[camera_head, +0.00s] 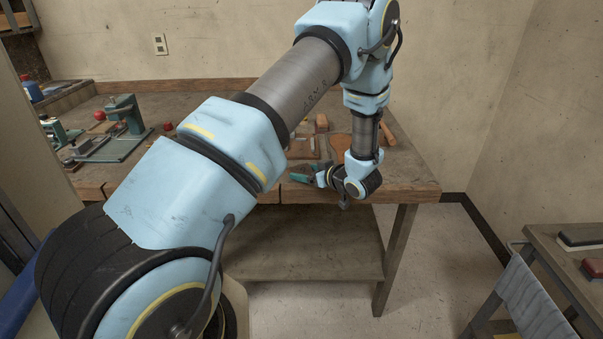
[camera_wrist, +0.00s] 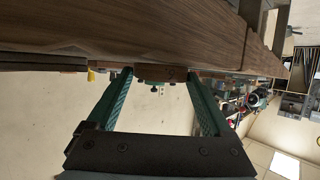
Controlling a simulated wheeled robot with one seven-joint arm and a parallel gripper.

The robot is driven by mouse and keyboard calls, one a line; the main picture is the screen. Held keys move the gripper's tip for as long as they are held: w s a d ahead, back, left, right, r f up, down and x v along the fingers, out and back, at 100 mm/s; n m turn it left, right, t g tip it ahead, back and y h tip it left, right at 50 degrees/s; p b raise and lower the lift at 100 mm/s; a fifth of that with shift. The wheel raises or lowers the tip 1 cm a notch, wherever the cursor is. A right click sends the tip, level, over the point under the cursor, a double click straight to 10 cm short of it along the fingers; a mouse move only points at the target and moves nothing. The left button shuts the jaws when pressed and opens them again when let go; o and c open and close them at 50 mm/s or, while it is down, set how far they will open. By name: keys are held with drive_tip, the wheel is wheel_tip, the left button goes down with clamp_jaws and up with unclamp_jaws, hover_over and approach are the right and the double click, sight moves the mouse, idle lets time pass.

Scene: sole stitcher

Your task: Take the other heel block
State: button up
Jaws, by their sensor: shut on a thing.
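My gripper (camera_head: 300,174) is at the front edge of the workbench (camera_head: 415,180) in the head view, low over the bench, with its green fingers pointing left. In the wrist view its fingertips (camera_wrist: 160,76) are set apart with a small brown block (camera_wrist: 160,73) between them, which looks like a heel block. The gripper is shut on this block. The block lies close to the bench's wooden edge (camera_wrist: 150,30) in the wrist view, and I cannot tell whether it touches the bench. In the head view the block is not clear, and my arm covers much of the bench.
A green hand machine (camera_head: 122,118) stands at the bench's left, with a red ball (camera_head: 99,115) near it. Brown leather pieces (camera_head: 342,143) and a wooden piece (camera_head: 322,121) lie behind my gripper. A side table (camera_head: 560,250) stands at the lower right, with open floor between.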

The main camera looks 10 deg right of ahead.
drive_tip(key=c, duration=0.5)
drive_tip(key=shift+r, duration=0.1)
